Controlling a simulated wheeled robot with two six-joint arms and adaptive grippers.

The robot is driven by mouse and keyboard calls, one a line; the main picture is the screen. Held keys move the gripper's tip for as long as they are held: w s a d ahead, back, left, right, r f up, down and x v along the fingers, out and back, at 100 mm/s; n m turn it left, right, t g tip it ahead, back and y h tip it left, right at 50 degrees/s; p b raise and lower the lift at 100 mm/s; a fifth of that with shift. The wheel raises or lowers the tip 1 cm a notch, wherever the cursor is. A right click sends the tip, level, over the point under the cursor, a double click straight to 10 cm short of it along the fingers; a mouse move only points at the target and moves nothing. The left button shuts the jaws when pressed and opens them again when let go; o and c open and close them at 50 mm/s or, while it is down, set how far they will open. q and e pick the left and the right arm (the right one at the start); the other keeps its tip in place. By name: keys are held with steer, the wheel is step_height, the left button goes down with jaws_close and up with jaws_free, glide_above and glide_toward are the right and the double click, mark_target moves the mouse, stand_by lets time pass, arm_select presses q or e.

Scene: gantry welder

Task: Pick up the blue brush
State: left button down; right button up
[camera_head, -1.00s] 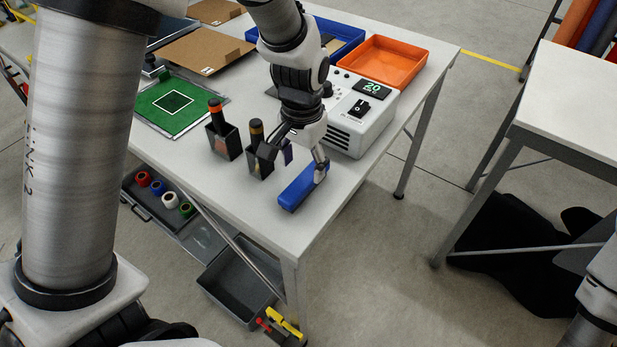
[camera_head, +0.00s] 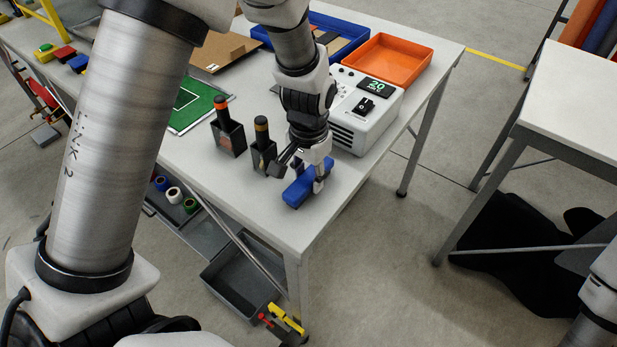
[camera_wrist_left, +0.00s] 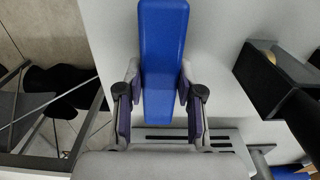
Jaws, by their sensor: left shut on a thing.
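The blue brush (camera_head: 296,194) lies near the front right corner of the white table, in front of the white box with the display. My left gripper (camera_head: 307,178) reaches down over it and is shut on it, one finger on each side. In the left wrist view the blue block of the brush (camera_wrist_left: 164,45) runs upward between the two fingers (camera_wrist_left: 159,90). Its underside is hidden, and I cannot tell whether it is clear of the table (camera_head: 245,205). My right gripper is out of view.
Two dark holders with an orange-topped bottle (camera_head: 222,112) and a yellow-banded bottle (camera_head: 262,130) stand left of the gripper. The white display box (camera_head: 366,125) is close behind. An orange tray (camera_head: 388,60) and a blue tray (camera_head: 345,55) lie farther back. A second table (camera_head: 580,100) stands right.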

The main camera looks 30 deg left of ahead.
mark_target(309, 175)
arm_select(q)
steer(key=shift+w+r, duration=0.1)
steer(key=shift+r, duration=0.15)
step_height(309, 175, up, 3)
steer(key=s+a+b, duration=0.1)
steer(key=s+a, duration=0.1)
steer(key=s, duration=0.1)
steer(key=s+a+b, duration=0.1)
steer(key=s+a, duration=0.2)
steer(key=s+a+b, duration=0.1)
steer(key=s+a, duration=0.2)
steer(key=shift+s+r+b, duration=0.15)
steer(key=shift+r+b, duration=0.15)
steer(key=shift+b, duration=0.1)
steer(key=shift+s+a+r, duration=0.2)
steer(key=shift+s+a, duration=0.2)
steer(key=shift+s, duration=0.1)
steer(key=shift+s+a+r, duration=0.2)
steer(key=shift+s+a, duration=0.2)
steer(key=shift+s, duration=0.05)
steer(key=shift+s+a, duration=0.5)
